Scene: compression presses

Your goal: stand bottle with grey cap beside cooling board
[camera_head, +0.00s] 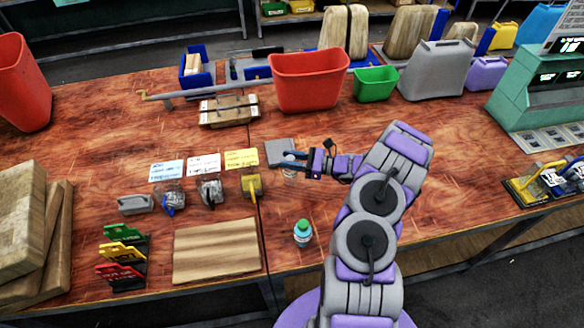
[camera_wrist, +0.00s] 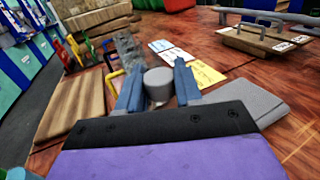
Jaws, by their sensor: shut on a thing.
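The bottle with the grey cap shows in the wrist view as a round grey cap (camera_wrist: 158,84) between the two blue-grey fingers of my gripper (camera_wrist: 158,90). In the head view the clear bottle (camera_head: 289,172) is small, under my gripper (camera_head: 294,162), beside a flat grey slab (camera_head: 279,152). My gripper is shut on it; whether its base touches the table is unclear. A flat wooden board (camera_head: 216,252), apparently the cooling board, lies at the front left of the gripper; it also shows in the wrist view (camera_wrist: 72,108).
A teal bottle with a green cap (camera_head: 302,234) stands just right of the wooden board. Several small clamp-like tools and note cards (camera_head: 203,163) lie behind the board. Coloured stands (camera_head: 124,255) are to its left. A red bin (camera_head: 310,80) stands behind.

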